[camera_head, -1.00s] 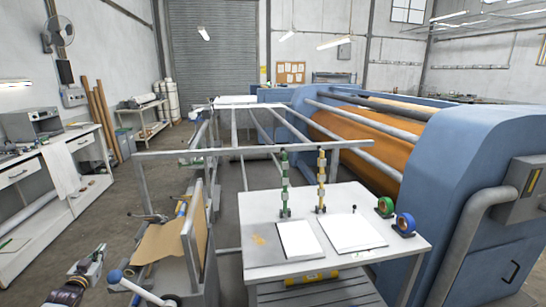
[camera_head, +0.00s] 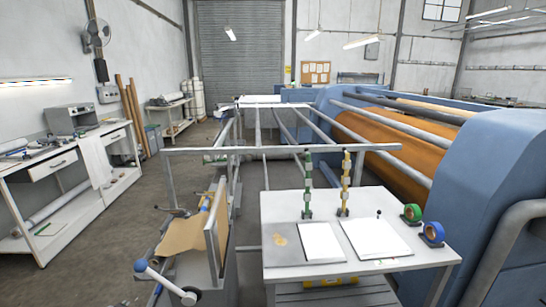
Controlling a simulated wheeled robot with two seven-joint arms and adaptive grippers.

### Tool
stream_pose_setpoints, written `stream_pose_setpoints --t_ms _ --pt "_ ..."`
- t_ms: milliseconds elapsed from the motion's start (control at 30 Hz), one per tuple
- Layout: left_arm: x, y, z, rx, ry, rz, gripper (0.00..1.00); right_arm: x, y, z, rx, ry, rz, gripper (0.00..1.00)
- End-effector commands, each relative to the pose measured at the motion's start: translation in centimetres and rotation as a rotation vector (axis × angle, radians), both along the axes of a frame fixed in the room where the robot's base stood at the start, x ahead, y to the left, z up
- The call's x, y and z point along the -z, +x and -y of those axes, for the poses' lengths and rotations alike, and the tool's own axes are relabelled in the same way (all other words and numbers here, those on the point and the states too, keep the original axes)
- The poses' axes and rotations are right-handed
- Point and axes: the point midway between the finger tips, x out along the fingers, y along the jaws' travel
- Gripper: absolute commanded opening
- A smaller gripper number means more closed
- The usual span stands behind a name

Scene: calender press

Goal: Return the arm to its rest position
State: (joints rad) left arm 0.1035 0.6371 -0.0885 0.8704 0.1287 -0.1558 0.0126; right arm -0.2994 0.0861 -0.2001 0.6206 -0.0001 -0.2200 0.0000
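Neither of my grippers nor any part of my arms that I can make out shows in the head view. The calender press (camera_head: 400,155), with blue housings and a wide orange roller, stands on the right. A white worktable (camera_head: 283,207) in front of it carries white paper sheets (camera_head: 322,241) and two upright stands, one green (camera_head: 308,180) and one yellow (camera_head: 345,182).
A metal cart (camera_head: 215,240) with brown paper and a blue-knobbed lever (camera_head: 141,265) stands left of the table. A grey rail frame (camera_head: 260,150) runs behind. A white workbench (camera_head: 50,170) lines the left side. Floor (camera_head: 90,270) between bench and cart is clear.

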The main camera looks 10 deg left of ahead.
Motion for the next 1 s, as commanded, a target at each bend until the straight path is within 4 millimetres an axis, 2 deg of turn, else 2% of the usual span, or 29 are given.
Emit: stream_pose_setpoints --t_ms 33,100,267,500,800,1000 --pt "2.1 -1.3 0.9 -0.002 -0.007 -0.038 0.00 0.0 0.0 -0.1 0.000 0.001 -0.001 0.40" --pt "4.7 -3.0 2.1 -0.001 -0.016 -0.083 0.00 0.0 -0.1 -0.2 0.001 0.002 0.000 0.40" --pt "10.1 -7.1 5.2 0.003 -0.039 -0.184 0.00 0.0 -0.1 -0.7 0.002 0.007 -0.002 0.40" --pt "17.3 -13.6 10.6 0.014 -0.086 -0.315 0.00 0.0 -0.1 -1.1 0.004 0.011 -0.001 0.40" --pt "24.5 -22.3 18.7 0.036 -0.161 -0.454 0.00 0.0 -0.1 -0.6 0.002 0.006 -0.001 0.40" --pt "28.2 -28.3 24.7 0.051 -0.222 -0.535 0.00 0.0 -0.1 -0.2 0.001 0.002 -0.001 0.40"
